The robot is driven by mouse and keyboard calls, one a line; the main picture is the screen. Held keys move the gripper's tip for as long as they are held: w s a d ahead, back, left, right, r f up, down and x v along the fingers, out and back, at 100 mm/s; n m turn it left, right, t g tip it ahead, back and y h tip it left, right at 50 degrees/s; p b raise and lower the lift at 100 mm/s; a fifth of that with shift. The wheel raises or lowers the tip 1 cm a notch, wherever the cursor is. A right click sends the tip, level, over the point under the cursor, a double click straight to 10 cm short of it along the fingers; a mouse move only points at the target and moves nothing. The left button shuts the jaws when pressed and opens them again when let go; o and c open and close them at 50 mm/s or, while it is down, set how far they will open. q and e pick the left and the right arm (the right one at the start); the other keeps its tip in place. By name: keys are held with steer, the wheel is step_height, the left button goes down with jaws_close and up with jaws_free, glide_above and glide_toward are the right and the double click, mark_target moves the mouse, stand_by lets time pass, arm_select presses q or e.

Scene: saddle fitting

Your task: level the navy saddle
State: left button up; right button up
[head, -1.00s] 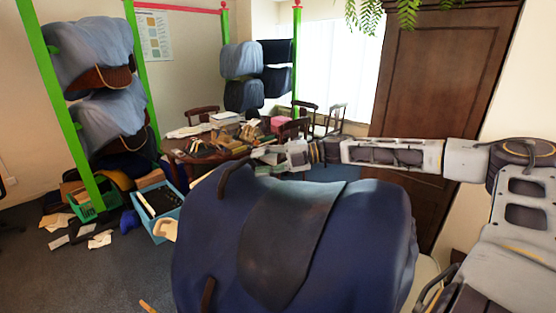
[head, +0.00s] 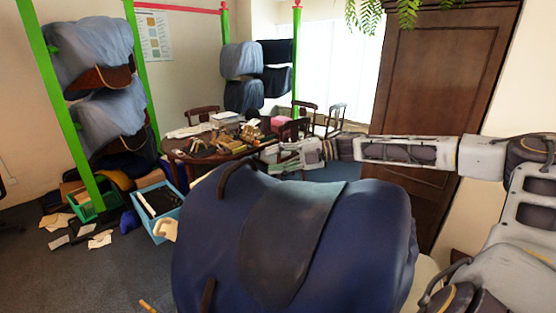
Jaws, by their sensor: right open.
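The navy saddle (head: 380,235) fills the lower middle of the head view, large and rounded, with a darker flap (head: 292,240) across its top. A brown curved strip (head: 236,174) lies at its far left edge and another (head: 208,296) at its near left. I cannot tell how far it tilts, and its underside is hidden. My right arm reaches in from the right behind the saddle. My right gripper (head: 272,155) is open just beyond the saddle's far edge and looks empty. My left gripper is not in view.
Green posts (head: 72,120) hold grey-blue covered saddles (head: 92,55) at the left. A round wooden table (head: 190,155) with clutter and chairs stands behind. A blue crate (head: 157,210) and loose papers lie on the floor. A brown door (head: 435,80) is at the right.

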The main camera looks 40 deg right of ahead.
steer(key=shift+s+d+r, duration=0.1)
steer(key=shift+s+d, duration=0.1)
steer(key=shift+d, duration=0.1)
stand_by(0.4)
steer(key=shift+s, duration=0.1)
